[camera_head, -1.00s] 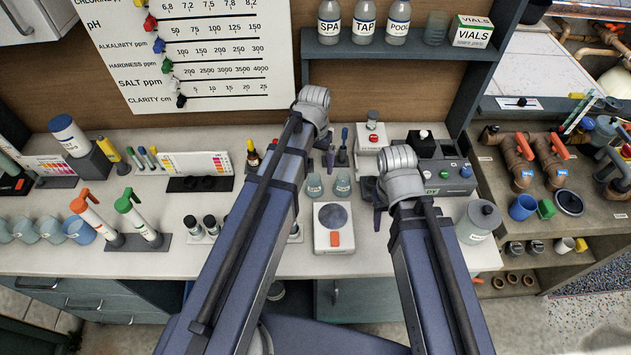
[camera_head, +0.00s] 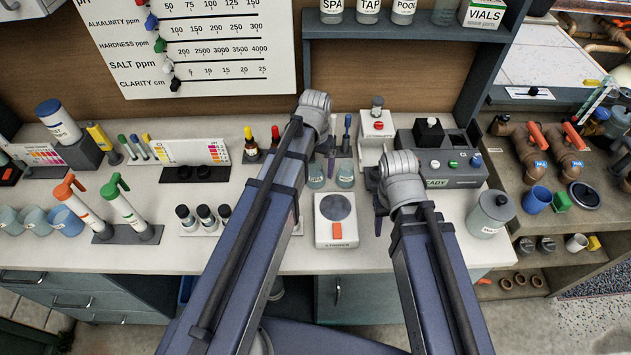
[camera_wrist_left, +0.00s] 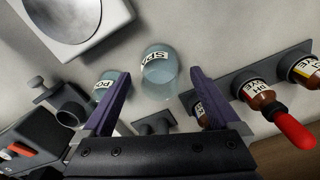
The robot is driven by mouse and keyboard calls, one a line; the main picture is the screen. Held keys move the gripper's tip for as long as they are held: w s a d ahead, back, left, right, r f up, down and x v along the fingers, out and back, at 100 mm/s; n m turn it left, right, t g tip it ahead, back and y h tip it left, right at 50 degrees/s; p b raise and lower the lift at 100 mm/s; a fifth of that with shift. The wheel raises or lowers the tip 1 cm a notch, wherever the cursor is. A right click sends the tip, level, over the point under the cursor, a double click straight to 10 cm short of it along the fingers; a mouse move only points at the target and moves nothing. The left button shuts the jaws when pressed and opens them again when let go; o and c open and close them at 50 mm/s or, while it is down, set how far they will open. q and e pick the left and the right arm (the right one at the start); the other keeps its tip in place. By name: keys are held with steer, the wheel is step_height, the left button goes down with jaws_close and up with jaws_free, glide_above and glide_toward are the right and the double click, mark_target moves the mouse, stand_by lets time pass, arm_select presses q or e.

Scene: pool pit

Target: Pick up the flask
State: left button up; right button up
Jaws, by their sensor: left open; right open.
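Two small clear flasks stand on the bench behind the scale: a left flask (camera_head: 316,177) and a right flask (camera_head: 345,176). In the left wrist view one flask labelled SPA (camera_wrist_left: 158,75) lies between and beyond my fingertips, apart from them. Another flask with a partly hidden label (camera_wrist_left: 104,92) is beside the left-hand finger, partly covered by it. My left gripper (camera_head: 331,165) is open and empty, near the flasks; its fingers also show in the left wrist view (camera_wrist_left: 152,90). My right gripper (camera_head: 376,208) is open, right of the scale, its fingers mostly hidden by its wrist.
The scale (camera_head: 336,232) sits in front of the flasks. Dropper bottles (camera_head: 276,140) in a rack stand left of them. A grey READY device (camera_head: 445,165) and a lidded jar (camera_head: 490,214) are at right. Dark-capped vials (camera_head: 204,216) stand at the left.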

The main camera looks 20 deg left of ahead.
arm_select(q)
steer(key=shift+f, duration=0.4)
arm_select(e)
steer(key=shift+f, duration=0.45)
arm_select(q)
steer(key=shift+r, duration=0.1)
steer(key=shift+c, duration=0.3)
arm_select(e)
steer(key=shift+r, duration=0.15)
arm_select(q)
steer(key=c, duration=1.4)
steer(key=shift+r, duration=0.1)
steer(key=shift+c, duration=0.2)
step_height(320, 180, up, 10)
steer(key=p, duration=1)
arm_select(e)
step_height(320, 180, up, 10)
steer(key=shift+s, duration=0.1)
